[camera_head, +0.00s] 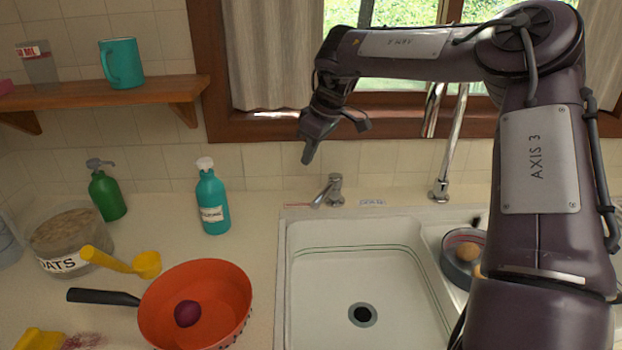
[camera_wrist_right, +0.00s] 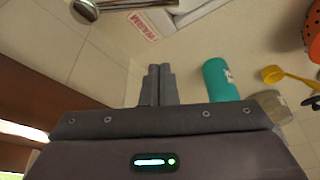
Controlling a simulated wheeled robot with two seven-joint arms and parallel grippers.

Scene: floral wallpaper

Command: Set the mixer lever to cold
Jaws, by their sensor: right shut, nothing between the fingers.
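The chrome mixer (camera_head: 334,188) stands on the counter behind the white sink. Its lever (camera_head: 320,198) points left and forward, towards a small red-marked label (camera_head: 297,205). A blue-lettered label (camera_head: 371,203) lies to the mixer's right. My right gripper (camera_head: 308,158) is shut and empty, pointing down above and a little left of the mixer, apart from it. In the right wrist view the shut fingers (camera_wrist_right: 160,70) show, with part of the chrome mixer (camera_wrist_right: 86,10) at the top left and the red-lettered label (camera_wrist_right: 159,18) beside it. My left gripper is not in view.
The white sink (camera_head: 300,290) is in front, with a tall chrome spout (camera_head: 447,145) behind its right side. A teal bottle (camera_head: 212,203), a green dispenser (camera_head: 107,195) and an orange pan (camera_head: 215,280) stand left. A window sill (camera_head: 250,127) runs behind my gripper.

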